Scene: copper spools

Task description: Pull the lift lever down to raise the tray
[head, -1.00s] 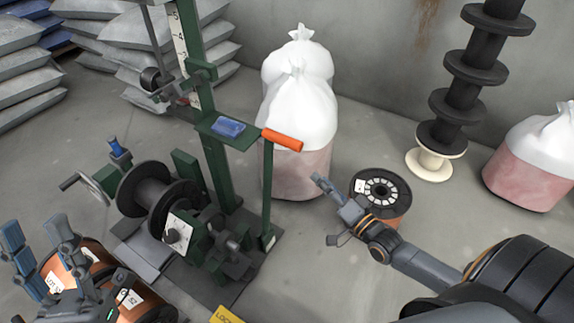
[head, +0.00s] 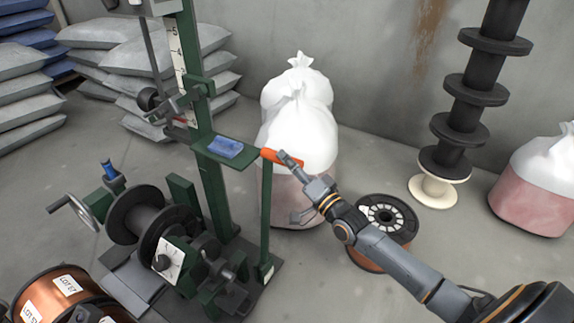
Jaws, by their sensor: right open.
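The lift lever has an orange handle (head: 268,155) at the right end of the green tray level, above a thin green upright. The green tray (head: 240,161) juts from the tall green post and bears a small blue block (head: 225,148). My right gripper (head: 290,186) is open, its fingers spread one above the other. Its upper finger overlaps the right end of the orange handle in the head view; I cannot tell whether it touches. That finger hides the handle's right tip. My left gripper is not in view.
A winding machine with a black reel (head: 140,214) and crank stands below the tray. White-topped bags (head: 298,125) stand behind the lever. A copper spool (head: 372,262) is on the floor under my right forearm. Another copper spool (head: 62,292) is at lower left.

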